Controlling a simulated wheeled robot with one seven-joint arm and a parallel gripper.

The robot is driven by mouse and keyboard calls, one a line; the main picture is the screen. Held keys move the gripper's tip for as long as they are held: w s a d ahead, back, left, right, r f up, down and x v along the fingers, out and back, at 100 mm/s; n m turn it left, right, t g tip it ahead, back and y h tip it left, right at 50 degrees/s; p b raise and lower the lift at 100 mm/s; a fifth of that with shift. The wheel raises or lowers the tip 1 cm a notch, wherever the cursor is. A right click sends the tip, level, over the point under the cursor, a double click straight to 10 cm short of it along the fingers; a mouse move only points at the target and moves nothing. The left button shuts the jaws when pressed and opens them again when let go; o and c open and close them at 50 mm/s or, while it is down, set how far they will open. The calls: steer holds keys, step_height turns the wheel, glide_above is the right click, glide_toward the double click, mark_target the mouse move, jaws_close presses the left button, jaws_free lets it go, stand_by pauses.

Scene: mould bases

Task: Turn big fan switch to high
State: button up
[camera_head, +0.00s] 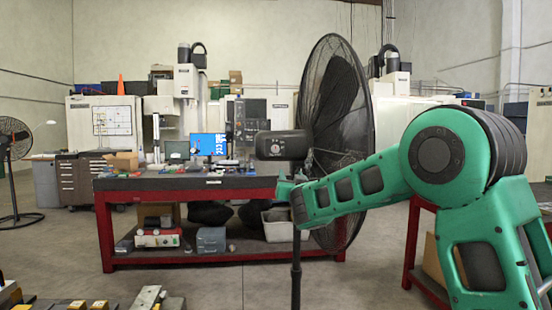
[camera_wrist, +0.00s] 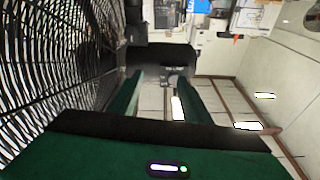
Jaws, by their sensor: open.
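The big fan (camera_head: 340,130) stands at centre, its round black grille seen nearly edge-on. Its dark motor housing (camera_head: 290,141) sticks out to the left, with a round pale switch (camera_head: 275,147) on its side. My gripper (camera_head: 284,188) is below the housing, apart from it, at the end of my green arm. In the wrist view my gripper (camera_wrist: 160,78) is open, its two green fingers pointing toward the housing (camera_wrist: 160,57). Nothing is seen between the fingers but the background. The switch's setting is too small to read.
The fan grille (camera_wrist: 50,65) fills the left of the wrist view, close to my gripper. A red workbench (camera_head: 200,185) with a monitor (camera_head: 208,144) stands behind the fan. Another fan (camera_head: 14,140) is at far left. Open floor (camera_head: 220,285) lies in front of the bench.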

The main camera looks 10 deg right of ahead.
mark_target(276, 150)
steer(key=w+a+r, duration=0.1)
steer(key=w+r, duration=0.1)
steer(key=w, duration=0.2)
steer(key=w+a+r+t, duration=0.1)
steer(key=w+r, duration=0.1)
steer(key=w, duration=0.2)
steer(key=w+a+r+t, duration=0.1)
steer(key=w+r, duration=0.1)
steer(key=w, duration=0.2)
steer(key=shift+a+r+y, duration=0.3)
steer(key=shift+r+y, duration=0.1)
steer(key=c, duration=1)
steer(key=shift+c, duration=0.2)
